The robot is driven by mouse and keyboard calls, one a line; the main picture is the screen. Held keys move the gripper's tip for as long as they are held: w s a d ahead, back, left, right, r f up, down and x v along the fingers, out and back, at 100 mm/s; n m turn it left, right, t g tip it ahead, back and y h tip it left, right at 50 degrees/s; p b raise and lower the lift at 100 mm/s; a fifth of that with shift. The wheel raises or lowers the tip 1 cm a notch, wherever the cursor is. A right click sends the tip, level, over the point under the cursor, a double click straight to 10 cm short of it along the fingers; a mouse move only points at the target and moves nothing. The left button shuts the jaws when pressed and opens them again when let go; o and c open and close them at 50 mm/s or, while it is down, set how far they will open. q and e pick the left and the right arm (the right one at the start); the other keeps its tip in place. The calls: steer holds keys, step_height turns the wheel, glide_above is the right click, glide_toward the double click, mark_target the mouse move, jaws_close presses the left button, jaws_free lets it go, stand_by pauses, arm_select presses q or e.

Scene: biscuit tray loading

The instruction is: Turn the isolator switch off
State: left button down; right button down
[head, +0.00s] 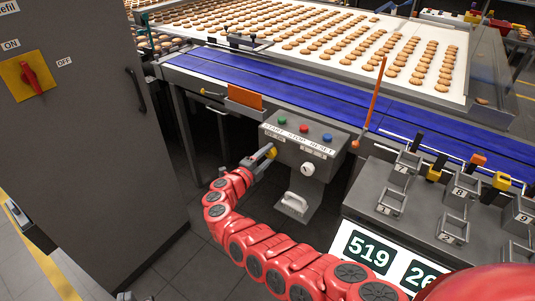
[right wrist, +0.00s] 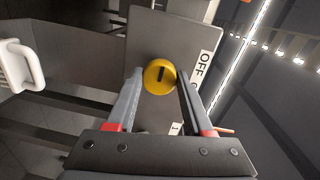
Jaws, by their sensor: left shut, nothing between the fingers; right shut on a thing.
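A red rotary handle on a yellow plate (head: 29,76) is on the grey cabinet at the left in the head view. ON is printed above the plate and OFF to its right; the handle stands near upright, lower end tilted right. My right gripper (head: 265,156) is at the left side of the grey control box (head: 298,151). Its fingers are shut on a round yellow knob (right wrist: 159,76) with a dark slot, beside an OFF label in the right wrist view. My left gripper (head: 130,296) barely shows at the bottom edge, away from the cabinet, holding nothing.
The cabinet has a dark door handle (head: 136,90). Behind the control box runs a blue conveyor (head: 290,85) below a biscuit tray. Numbered grey holders (head: 391,201) and a 519 display (head: 369,251) stand at the right. Grey floor lies between cabinet and control box.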

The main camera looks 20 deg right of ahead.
steer(key=shift+n, duration=0.3)
steer(key=shift+c, duration=1.5)
jaws_free()
steer(key=v, duration=1.7)
steer(key=shift+a, duration=0.15)
steer(key=shift+s, duration=0.15)
